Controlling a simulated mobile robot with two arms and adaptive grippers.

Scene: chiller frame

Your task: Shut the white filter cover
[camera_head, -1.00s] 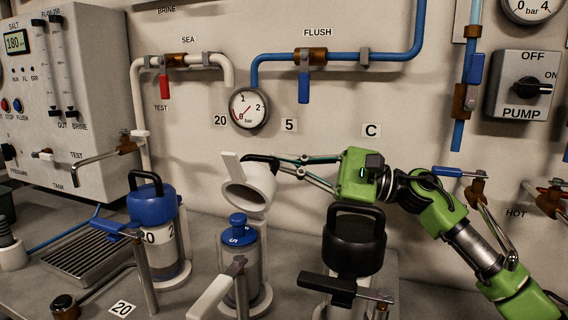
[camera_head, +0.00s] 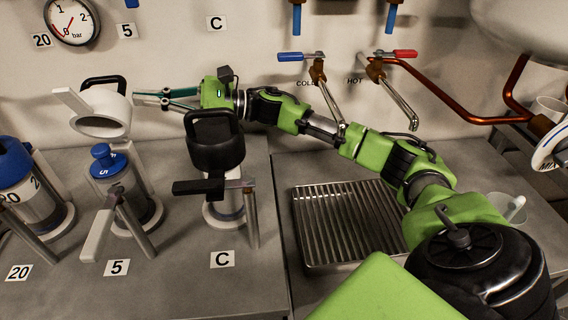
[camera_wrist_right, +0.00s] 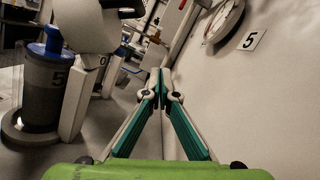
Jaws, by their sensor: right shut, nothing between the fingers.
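The white filter cover (camera_head: 103,122) is swung up and tilted open behind the number 5 housing (camera_head: 130,195), whose blue-topped cartridge (camera_head: 108,162) is exposed. Its black handle (camera_head: 103,81) is on the far side, and a white lever (camera_head: 98,232) sticks out in front of the housing. My right gripper (camera_head: 138,98) is shut and empty just right of the cover, on its wall side. In the right wrist view the fingertips (camera_wrist_right: 161,82) meet, with the cover (camera_wrist_right: 85,25) to their left. I cannot tell whether they touch it. My left gripper is not in view.
The black-capped C housing (camera_head: 216,150) stands right of the white one, below my right forearm. The blue number 20 housing (camera_head: 28,195) is at left. The wall and gauge (camera_head: 70,20) are close behind. A drain tray (camera_head: 345,225) and hot and cold taps are at right.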

